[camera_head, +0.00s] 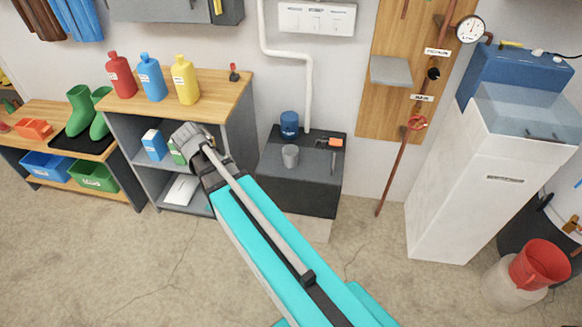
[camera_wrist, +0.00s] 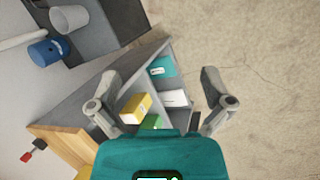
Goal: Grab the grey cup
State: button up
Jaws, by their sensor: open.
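The grey cup (camera_head: 290,156) stands upright on the dark grey low cabinet (camera_head: 270,172) against the wall. In the wrist view the cup (camera_wrist: 69,18) is at the upper left, outside my fingers. My gripper (camera_wrist: 160,80) is open and empty, its two fingers spread apart. In the head view my gripper (camera_head: 188,138) is left of the cup, in front of the shelf unit with bottles on top. It is well apart from the cup. Nothing hides the cup in the head view.
A blue canister (camera_head: 289,124) stands just behind the cup, and a tool with an orange part (camera_head: 336,143) lies to its right. A white pipe (camera_head: 308,95) runs down behind. The shelf unit (camera_head: 235,92) is at the left; open floor lies in front.

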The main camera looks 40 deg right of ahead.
jog(key=w+d+f+n+g+h+b, duration=0.2)
jog(key=w+d+f+n+h+b, duration=0.5)
jog(key=d+f+b, duration=0.8)
jog(key=n+g+h+b, duration=0.2)
jog(key=g+h+b, duration=0.15)
jog(key=b, duration=1.65)
send_near(291, 157)
jog(key=shift+h, duration=0.25)
jog(key=w+a+f, duration=0.2)
jog(key=w+f, duration=0.1)
jog(key=shift+w+a+f, duration=0.1)
jog(key=shift+a+f, duration=0.05)
jog(key=shift+a, duration=0.25)
jog(key=w+d+f+h+b, duration=0.1)
jog(key=b, duration=0.1)
jog(key=shift+w+d+n+b, duration=0.1)
jog(key=shift+w+n+b, duration=0.05)
jog(key=shift+n+b, duration=0.15)
jog(key=shift+r+g, duration=0.1)
jog(key=shift+g, duration=0.15)
jog(key=shift+d, duration=0.1)
jog(key=shift+x, duration=4.25)
jog(key=shift+r, duration=0.15)
